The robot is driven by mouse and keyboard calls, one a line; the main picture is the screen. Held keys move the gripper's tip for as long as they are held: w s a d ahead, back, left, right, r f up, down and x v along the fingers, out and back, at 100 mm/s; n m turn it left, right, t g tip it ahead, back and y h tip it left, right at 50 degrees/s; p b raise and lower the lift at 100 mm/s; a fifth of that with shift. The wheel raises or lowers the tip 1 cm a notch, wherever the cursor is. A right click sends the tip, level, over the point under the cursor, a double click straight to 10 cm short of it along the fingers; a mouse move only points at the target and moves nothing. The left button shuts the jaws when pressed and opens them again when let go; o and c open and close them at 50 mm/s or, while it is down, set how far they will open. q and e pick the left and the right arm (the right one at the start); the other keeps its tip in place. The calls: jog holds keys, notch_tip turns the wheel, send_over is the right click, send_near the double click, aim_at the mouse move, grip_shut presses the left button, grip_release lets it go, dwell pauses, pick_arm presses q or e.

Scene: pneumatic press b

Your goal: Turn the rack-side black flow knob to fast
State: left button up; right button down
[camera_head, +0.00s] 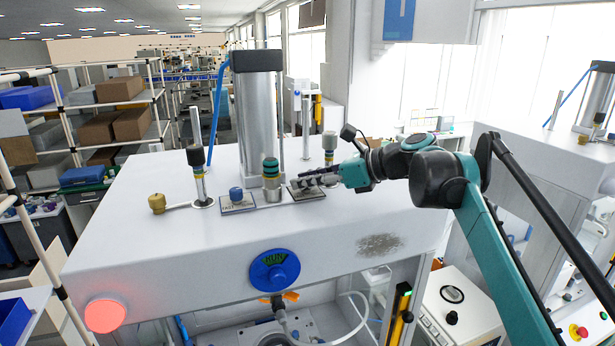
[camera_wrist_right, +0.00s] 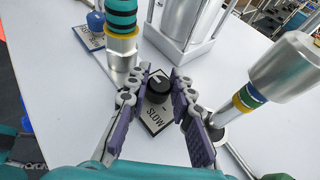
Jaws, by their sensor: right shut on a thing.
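The black flow knob (camera_wrist_right: 158,90) stands on a metal label plate (camera_wrist_right: 157,118) on the white press top. The word SLOW is readable on the plate's near part, and a pale mark shows on the knob's top. My right gripper (camera_wrist_right: 160,84) is shut on the knob, with one finger on each side. In the head view my right gripper (camera_head: 305,181) reaches in from the right over the plate (camera_head: 306,193) and mostly hides the knob. A blue knob (camera_head: 236,193) on a similar plate stands to the left. My left gripper is in neither view.
A green-banded fitting (camera_head: 271,178) and the tall cylinder (camera_head: 258,120) stand close to the gripper. A silver post (camera_wrist_right: 285,72) rises close on the right in the wrist view. Storage racks (camera_head: 110,105) stand beyond the left side.

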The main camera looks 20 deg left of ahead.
dwell(0.4)
jog(key=c, duration=1.3)
grip_release()
jog(key=shift+a, duration=0.2)
jog(key=v, duration=1.1)
jog(key=shift+d+r, duration=0.15)
jog(key=shift+d, duration=0.25)
